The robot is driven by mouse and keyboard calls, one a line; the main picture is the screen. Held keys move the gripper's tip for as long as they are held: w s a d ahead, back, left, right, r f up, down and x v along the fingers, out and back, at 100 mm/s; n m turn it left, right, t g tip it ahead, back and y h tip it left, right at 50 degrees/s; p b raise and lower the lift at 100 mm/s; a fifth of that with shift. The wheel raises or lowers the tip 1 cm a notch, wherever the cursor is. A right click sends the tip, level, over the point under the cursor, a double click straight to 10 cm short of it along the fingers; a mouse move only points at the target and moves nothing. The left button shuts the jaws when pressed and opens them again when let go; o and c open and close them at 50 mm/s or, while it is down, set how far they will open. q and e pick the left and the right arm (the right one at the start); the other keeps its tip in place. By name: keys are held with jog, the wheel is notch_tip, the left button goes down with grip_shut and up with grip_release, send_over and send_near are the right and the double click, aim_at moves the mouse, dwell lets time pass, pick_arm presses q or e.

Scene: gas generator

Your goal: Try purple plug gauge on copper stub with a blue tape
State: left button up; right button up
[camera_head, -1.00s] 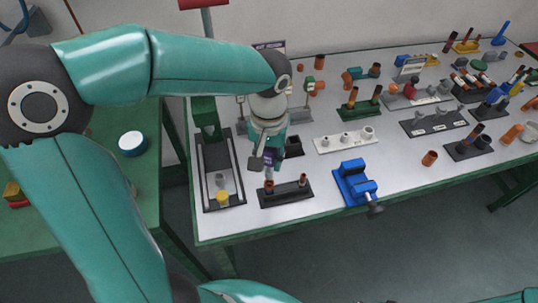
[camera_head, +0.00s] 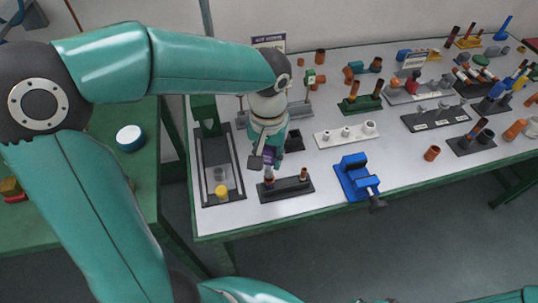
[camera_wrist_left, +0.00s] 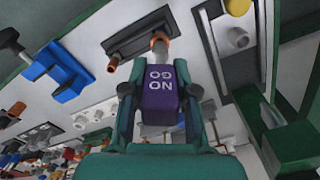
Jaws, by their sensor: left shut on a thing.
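My left gripper (camera_head: 268,160) is shut on the purple plug gauge (camera_wrist_left: 161,95), whose face reads "NO GO" in the left wrist view. The gauge's pale grey pin (camera_wrist_left: 159,47) points at one copper stub (camera_wrist_left: 160,36) on a black stand (camera_head: 287,193). Pin and stub line up closely; I cannot tell whether the pin has entered the bore. The stand's other copper stub (camera_head: 303,175) is to the right, and it also shows in the left wrist view (camera_wrist_left: 113,62). Blue tape is not discernible on either stub. My right gripper is out of view.
A black tray with a yellow piece (camera_head: 221,191) lies left of the stand. A blue vice (camera_head: 356,180) stands to the right at the front edge. A white block with grey fittings (camera_head: 346,135) is behind. Several other stands fill the table's right side.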

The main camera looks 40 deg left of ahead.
pick_arm(q)
jog(key=shift+f, duration=0.2)
dwell(0.5)
jog(key=shift+f+b, duration=0.3)
jog(key=shift+b, duration=0.1)
jog(key=shift+r, duration=0.1)
jog(key=shift+r+p, duration=0.55)
jog(key=shift+r, duration=0.05)
jog(key=shift+f+b, duration=0.3)
dwell(1.1)
jog(key=shift+f+b, duration=0.3)
jog(key=shift+f, duration=0.1)
jog(key=shift+r, duration=0.1)
